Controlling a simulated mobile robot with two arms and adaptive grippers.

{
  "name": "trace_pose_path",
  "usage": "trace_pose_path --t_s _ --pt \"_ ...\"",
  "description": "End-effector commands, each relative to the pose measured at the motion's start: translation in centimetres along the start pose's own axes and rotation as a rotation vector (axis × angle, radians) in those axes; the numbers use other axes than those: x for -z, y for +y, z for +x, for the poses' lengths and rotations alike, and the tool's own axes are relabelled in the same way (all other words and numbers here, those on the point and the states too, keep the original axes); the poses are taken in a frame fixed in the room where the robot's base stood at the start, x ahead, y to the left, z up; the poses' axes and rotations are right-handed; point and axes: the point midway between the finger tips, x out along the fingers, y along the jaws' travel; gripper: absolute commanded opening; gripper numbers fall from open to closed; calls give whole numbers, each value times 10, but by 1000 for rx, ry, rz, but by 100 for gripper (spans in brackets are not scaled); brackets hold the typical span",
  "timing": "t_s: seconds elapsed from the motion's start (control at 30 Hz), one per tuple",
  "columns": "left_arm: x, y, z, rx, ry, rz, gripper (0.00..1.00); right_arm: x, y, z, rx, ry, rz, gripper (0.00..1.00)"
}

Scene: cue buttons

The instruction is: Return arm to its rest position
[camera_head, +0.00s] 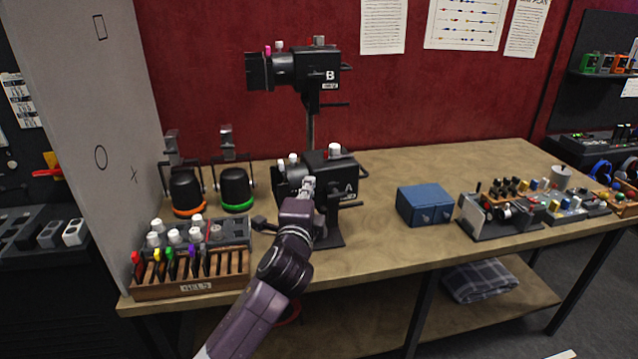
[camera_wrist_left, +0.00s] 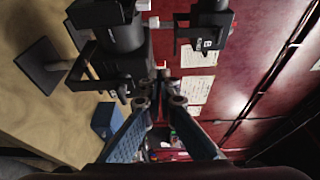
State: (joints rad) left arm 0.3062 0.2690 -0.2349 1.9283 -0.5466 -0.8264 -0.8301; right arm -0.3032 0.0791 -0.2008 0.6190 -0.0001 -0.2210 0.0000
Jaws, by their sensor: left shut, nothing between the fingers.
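My left arm reaches up from the bottom of the head view, and its gripper (camera_head: 308,188) is in front of the black camera marked A (camera_head: 343,172). The fingers are shut with nothing between them; I cannot tell whether they touch the camera. In the left wrist view the fingers (camera_wrist_left: 160,80) come together near the middle, with a dark camera body (camera_wrist_left: 118,38) just beyond them. A second camera marked B (camera_head: 318,72) stands higher on a pole behind. The arm and gripper hide part of camera A. My right gripper is not in view.
The wooden table (camera_head: 400,165) holds a rack of coloured markers (camera_head: 190,268), a panel of white knobs (camera_head: 215,232), two black lamp-like devices (camera_head: 236,187), a blue box (camera_head: 424,204) and a switch panel (camera_head: 500,212). A grey board (camera_head: 95,120) stands at left. Bare tabletop lies behind the blue box.

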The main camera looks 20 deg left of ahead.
Motion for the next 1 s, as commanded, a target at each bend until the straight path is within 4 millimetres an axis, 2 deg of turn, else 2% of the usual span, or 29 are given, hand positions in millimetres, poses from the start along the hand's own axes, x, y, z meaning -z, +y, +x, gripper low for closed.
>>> trace_pose_path --t_s 0.13,0.2,0.27,0.37,0.47,0.5,0.57,0.6,0.7,0.8,1.0 --pt "-1 0 -2 -1 0 -2 0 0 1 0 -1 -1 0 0" --pt "-1 7 -5 -17 -1 -18 0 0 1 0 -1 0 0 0" --pt "-3 23 -12 -55 -5 -55 0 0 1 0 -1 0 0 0" --pt "-7 67 -37 -170 -23 -173 0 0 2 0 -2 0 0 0" --pt "-11 126 -80 -335 -65 -339 0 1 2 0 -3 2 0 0" --pt "-14 150 -100 -405 -90 -409 0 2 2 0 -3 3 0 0" --pt "-17 182 -133 -510 -135 -509 0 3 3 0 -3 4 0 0" --pt "-18 202 -156 -579 -169 -574 0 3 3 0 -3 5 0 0" --pt "-22 243 -216 -740 -262 -715 0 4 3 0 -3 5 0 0" --pt "-24 269 -268 -866 -354 -821 0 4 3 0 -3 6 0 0" --pt "-27 296 -352 -1053 -520 -963 0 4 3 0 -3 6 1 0"
